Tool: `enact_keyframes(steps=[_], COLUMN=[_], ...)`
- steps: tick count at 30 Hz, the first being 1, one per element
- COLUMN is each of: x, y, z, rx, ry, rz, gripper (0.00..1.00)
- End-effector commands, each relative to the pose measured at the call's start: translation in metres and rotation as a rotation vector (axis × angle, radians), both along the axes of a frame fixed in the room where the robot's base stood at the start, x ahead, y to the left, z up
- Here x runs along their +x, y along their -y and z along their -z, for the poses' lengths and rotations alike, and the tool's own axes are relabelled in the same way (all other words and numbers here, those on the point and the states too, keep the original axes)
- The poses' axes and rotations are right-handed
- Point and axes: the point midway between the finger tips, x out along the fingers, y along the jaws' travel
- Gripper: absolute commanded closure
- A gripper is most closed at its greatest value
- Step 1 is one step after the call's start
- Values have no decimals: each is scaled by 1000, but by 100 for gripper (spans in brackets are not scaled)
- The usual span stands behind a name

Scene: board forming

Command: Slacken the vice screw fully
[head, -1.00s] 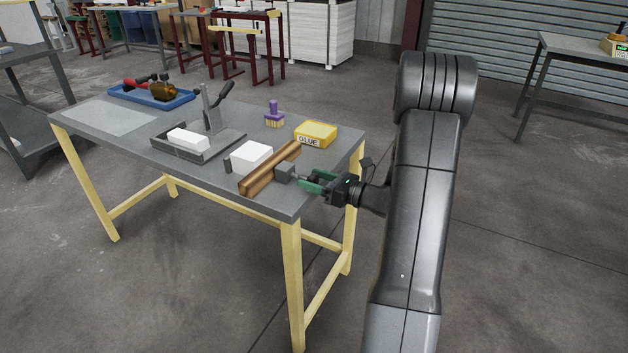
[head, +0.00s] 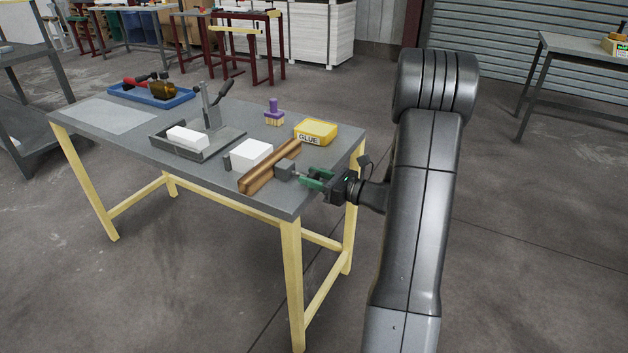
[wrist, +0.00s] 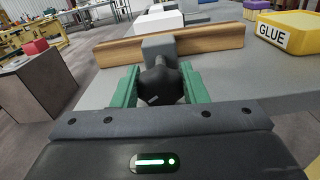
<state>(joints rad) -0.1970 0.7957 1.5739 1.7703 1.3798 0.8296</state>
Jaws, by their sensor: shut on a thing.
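The vice stands at the near right edge of the grey workbench. Its grey screw block (head: 285,171) sits against a brown wooden bar (head: 262,176), with a white block (head: 251,154) on the bar's far side. In the wrist view the dark vice screw knob (wrist: 160,84) is in front of the grey block (wrist: 158,46). My gripper (head: 315,180) has green fingers, one on each side of the knob, shut on it. The fingers also show in the wrist view (wrist: 158,88). The screw's thread is mostly hidden behind the knob.
A yellow glue box (head: 316,132) and a purple brush (head: 273,115) stand behind the vice. A grey tray (head: 220,142) with a white block, and a blue tray (head: 160,98) with tools, lie further left.

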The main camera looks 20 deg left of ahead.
Motion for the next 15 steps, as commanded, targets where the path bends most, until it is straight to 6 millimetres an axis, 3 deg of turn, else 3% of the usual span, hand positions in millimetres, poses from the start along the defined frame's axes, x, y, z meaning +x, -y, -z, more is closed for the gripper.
enact_keyframes(steps=[15], x=[-2], y=[0], z=[3], rx=[-25], ry=[328], rz=[-1], gripper=[83])
